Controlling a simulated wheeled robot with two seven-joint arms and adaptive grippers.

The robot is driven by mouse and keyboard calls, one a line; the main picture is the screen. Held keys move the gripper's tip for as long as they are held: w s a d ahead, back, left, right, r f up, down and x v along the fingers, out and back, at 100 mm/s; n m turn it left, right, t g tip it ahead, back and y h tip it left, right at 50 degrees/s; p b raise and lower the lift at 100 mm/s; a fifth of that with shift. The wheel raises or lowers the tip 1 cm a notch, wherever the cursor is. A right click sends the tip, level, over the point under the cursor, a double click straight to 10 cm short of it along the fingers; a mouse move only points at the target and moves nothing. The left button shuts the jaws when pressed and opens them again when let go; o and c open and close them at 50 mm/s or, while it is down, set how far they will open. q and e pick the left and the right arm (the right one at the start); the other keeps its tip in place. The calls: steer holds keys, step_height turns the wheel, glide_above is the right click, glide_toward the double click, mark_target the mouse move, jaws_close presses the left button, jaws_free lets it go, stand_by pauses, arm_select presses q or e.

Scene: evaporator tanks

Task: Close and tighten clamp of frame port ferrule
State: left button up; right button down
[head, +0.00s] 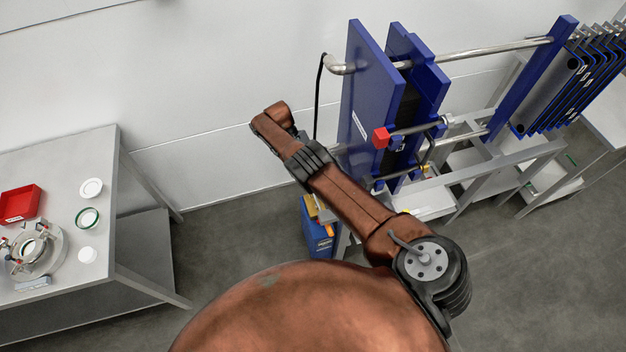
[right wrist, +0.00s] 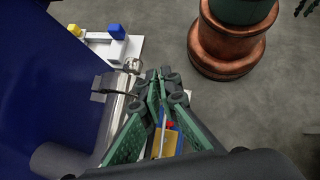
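My right arm crosses the middle of the head view and its gripper is hidden there. In the right wrist view my right gripper (right wrist: 161,76) has two green-padded fingers with a narrow gap between their tips. A bright metal pipe end (right wrist: 131,67), which may be the frame port ferrule, lies just left of the fingertips, beside the blue frame plate (right wrist: 45,90). A dark bracket-like part (right wrist: 103,86) sits by it; I cannot tell whether it is the clamp or whether the fingers touch it. The frame plate also shows in the head view (head: 365,95).
A grey table (head: 70,175) at left holds a red bin (head: 20,203), a round metal clamp assembly (head: 35,250), a green ring (head: 87,218) and white discs (head: 91,188). A blue bin (head: 317,238) stands below my arm. Floor between table and bin is clear.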

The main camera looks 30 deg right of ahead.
steer(key=shift+d+f, duration=0.1)
steer(key=shift+m+y+b, duration=0.35)
steer(key=shift+m+y, duration=0.05)
steer(key=shift+m, duration=0.2)
steer(key=shift+s+m+y, duration=0.1)
steer(key=shift+m+y, duration=0.7)
steer(key=shift+m, duration=0.2)
steer(key=shift+m+y, duration=0.6)
steer(key=shift+m, duration=0.2)
steer(key=shift+m+t+y, duration=0.4)
steer(key=shift+m+y, duration=0.2)
steer(key=shift+m+p, duration=0.45)
steer(key=shift+m, duration=0.05)
steer(key=shift+s+m+t+y+p, duration=0.1)
steer(key=shift+m+t+y+p, duration=0.3)
steer(key=shift+m+y+p, duration=0.4)
steer(key=m+p, duration=0.1)
steer(key=m+t+y+p, duration=0.1)
steer(key=p, duration=0.1)
steer(key=shift+r+m+y, duration=0.2)
steer(key=shift+m+y, duration=0.1)
steer(key=shift+m, duration=0.1)
steer(key=shift+f+m+t+y+p, duration=0.2)
steer(key=shift+m+t+y+p, duration=0.1)
steer(key=shift+m+t+p, duration=0.6)
